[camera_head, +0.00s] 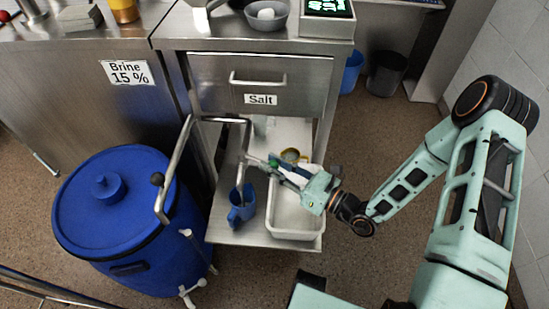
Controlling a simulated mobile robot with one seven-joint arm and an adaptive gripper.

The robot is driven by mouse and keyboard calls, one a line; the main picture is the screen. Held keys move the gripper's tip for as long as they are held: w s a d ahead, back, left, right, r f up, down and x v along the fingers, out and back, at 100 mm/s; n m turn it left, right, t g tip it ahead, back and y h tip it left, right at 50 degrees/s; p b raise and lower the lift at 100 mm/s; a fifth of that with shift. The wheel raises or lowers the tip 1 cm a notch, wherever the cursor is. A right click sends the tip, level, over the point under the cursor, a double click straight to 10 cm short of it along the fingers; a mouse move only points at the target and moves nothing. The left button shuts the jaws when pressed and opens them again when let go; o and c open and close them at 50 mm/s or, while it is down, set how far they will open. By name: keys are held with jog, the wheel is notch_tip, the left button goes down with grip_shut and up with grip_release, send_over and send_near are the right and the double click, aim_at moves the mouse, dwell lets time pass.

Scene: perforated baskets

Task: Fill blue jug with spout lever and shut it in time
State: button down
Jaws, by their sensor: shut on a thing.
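The blue jug (243,212) stands on the low steel shelf, below the end of the metal spout pipe (246,138). Its mouth faces up, but I cannot make out the liquid level inside. The spout lever (257,161) is a thin piece that reaches right from the pipe. My gripper (274,164) comes in from the right, above the white tray, and is shut on the lever's end. The fingers hide part of the lever. Whether liquid is running from the spout is too small to tell.
A large blue lidded barrel (80,215) stands at left, with a bent pipe (172,165) beside it. The Salt drawer (260,82) is above.

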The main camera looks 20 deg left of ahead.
jog(key=shift+s+f+t, duration=0.1)
jog(key=shift+s+t, duration=0.2)
jog(key=c, duration=1.7)
grip_release()
jog(key=shift+d, duration=0.1)
jog(key=v, duration=1.1)
jog(key=shift+s+d, duration=0.15)
jog(key=shift+d, duration=0.25)
